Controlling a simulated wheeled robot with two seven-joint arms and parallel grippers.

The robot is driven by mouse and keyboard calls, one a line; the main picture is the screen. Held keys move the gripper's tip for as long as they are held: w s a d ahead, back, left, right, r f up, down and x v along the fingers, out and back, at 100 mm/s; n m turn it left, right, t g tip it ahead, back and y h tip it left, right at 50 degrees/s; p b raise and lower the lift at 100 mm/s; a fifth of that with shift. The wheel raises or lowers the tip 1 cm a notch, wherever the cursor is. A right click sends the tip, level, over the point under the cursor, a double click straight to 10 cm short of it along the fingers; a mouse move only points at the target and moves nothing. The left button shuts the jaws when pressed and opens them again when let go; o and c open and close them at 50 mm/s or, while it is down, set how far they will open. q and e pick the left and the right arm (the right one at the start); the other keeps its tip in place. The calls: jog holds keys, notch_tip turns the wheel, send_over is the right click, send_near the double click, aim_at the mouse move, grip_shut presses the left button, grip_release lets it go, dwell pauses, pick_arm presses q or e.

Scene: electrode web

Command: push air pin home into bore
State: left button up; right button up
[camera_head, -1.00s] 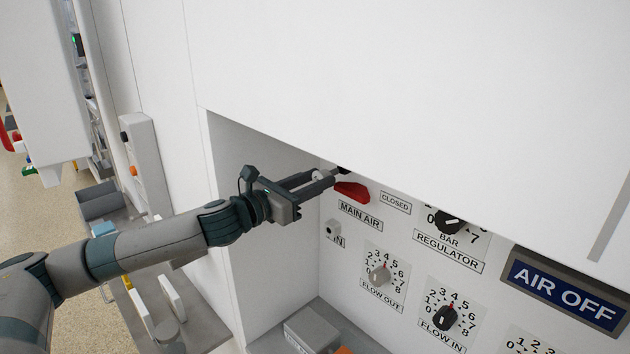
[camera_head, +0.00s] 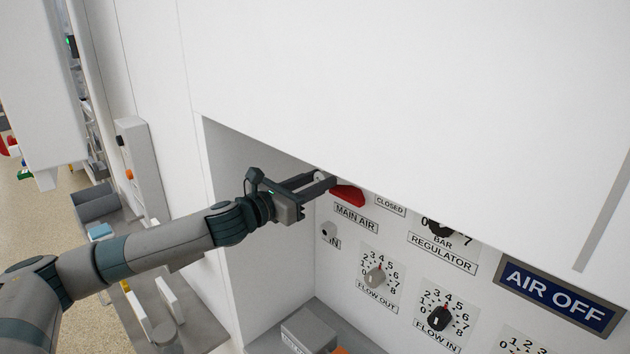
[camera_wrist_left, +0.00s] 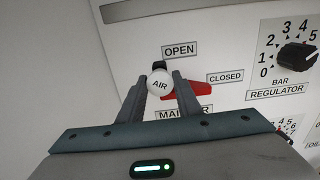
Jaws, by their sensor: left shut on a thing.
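The air pin (camera_wrist_left: 159,84) shows in the left wrist view as a white round head marked AIR, with a dark part just beyond it. My left gripper (camera_wrist_left: 161,88) is shut on this head, one finger on each side. In the head view the left gripper (camera_head: 324,182) reaches into the recess at the panel's upper left, beside the red main air handle (camera_head: 348,195). The white head (camera_head: 320,176) shows only partly between the fingers there. The bore is hidden behind the pin, and I cannot tell how deep the pin sits. My right gripper is not in view.
The red handle (camera_wrist_left: 188,91) lies close to the right finger, pointing toward the CLOSED label (camera_wrist_left: 225,77). The OPEN label (camera_wrist_left: 181,50) is above the pin. A white overhang (camera_head: 400,110) covers the panel's top. Knobs (camera_head: 374,277) sit lower down, and a grey box (camera_head: 308,329) stands below.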

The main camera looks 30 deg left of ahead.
pick_arm(q)
jog(key=shift+p+x, duration=0.65)
jog(key=shift+x, duration=0.4)
jog(key=o, duration=1.3)
jog(key=shift+c, duration=0.2)
jog(key=shift+s, duration=0.1)
jog(key=shift+s+a+f+b, duration=0.1)
jog(key=shift+s+a+b, duration=0.15)
jog(key=shift+s+b, duration=0.2)
jog(key=b+v, duration=1.1)
jog(key=v, duration=0.5)
jog(key=shift+b, duration=0.3)
jog(key=shift+s, duration=0.1)
